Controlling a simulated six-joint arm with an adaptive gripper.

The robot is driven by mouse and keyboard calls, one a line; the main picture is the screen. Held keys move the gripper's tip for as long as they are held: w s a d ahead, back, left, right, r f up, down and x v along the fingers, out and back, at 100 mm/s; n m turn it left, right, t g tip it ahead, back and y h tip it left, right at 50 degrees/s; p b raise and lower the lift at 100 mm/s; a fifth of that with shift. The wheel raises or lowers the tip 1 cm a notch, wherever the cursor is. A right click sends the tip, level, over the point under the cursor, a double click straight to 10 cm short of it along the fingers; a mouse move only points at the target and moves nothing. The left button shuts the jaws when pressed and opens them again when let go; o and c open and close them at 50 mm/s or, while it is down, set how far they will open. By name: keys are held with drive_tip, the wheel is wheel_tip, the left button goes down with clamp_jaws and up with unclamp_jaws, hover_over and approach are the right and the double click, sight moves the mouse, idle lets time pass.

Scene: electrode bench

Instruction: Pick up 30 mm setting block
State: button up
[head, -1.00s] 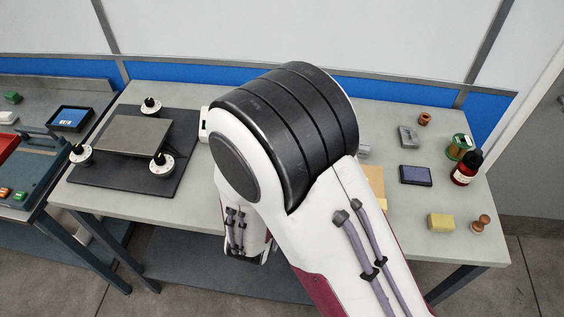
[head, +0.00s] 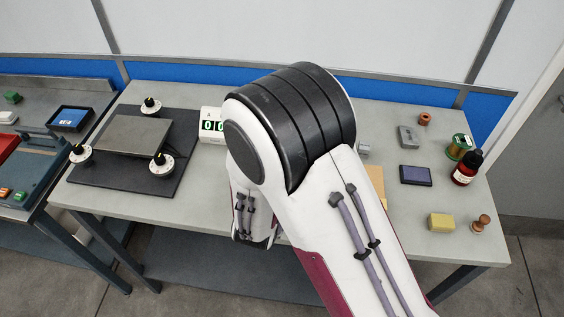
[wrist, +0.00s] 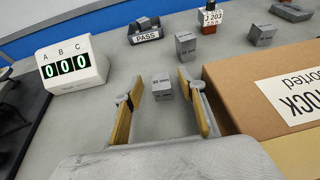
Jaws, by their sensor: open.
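The 30 mm setting block (wrist: 162,87) is a small grey block with a dark label that appears to read 30 mm. In the wrist view it stands on the bench just beyond and between the tips of my gripper (wrist: 160,84). My gripper is open, with its two tan-padded fingers apart and nothing held. A gap shows on each side of the block. In the head view my arm hides the gripper and this block.
A brown cardboard box (wrist: 262,85) stands close to the right finger. Other grey blocks (wrist: 185,45) (wrist: 261,35) and a PASS tray (wrist: 147,36) lie farther back. Bare bench lies between the display and gripper.

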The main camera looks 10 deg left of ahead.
drive_tip(key=shift+x, duration=1.9)
clamp_jaws()
